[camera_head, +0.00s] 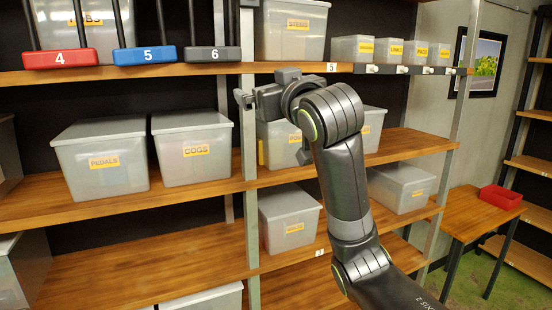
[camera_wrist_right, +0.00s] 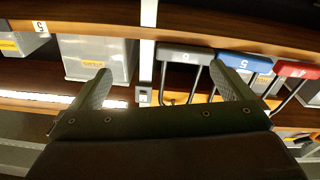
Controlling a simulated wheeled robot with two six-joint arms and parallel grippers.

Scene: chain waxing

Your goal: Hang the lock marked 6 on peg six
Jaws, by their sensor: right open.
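The dark grey lock marked 6 (camera_head: 213,54) stands at the front edge of the upper shelf, shackle up, next to the metal post. It also shows upside down in the right wrist view (camera_wrist_right: 184,56), ahead of the open jaws and between the finger lines. My right gripper (camera_head: 243,98) is open and empty, just below and to the right of the lock, apart from it. Its two fingers show in the wrist view (camera_wrist_right: 165,88). Several small pegs (camera_head: 402,70) line the shelf edge at the right; I cannot read which one is six. My left gripper is not in view.
A blue lock marked 5 (camera_head: 147,55) and a red lock marked 4 (camera_head: 60,59) stand left of lock 6. The metal post (camera_head: 246,150) is close to my right gripper. Grey bins, including one labelled COGS (camera_head: 193,166), fill the shelves. A red tray (camera_head: 501,197) sits at the right.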

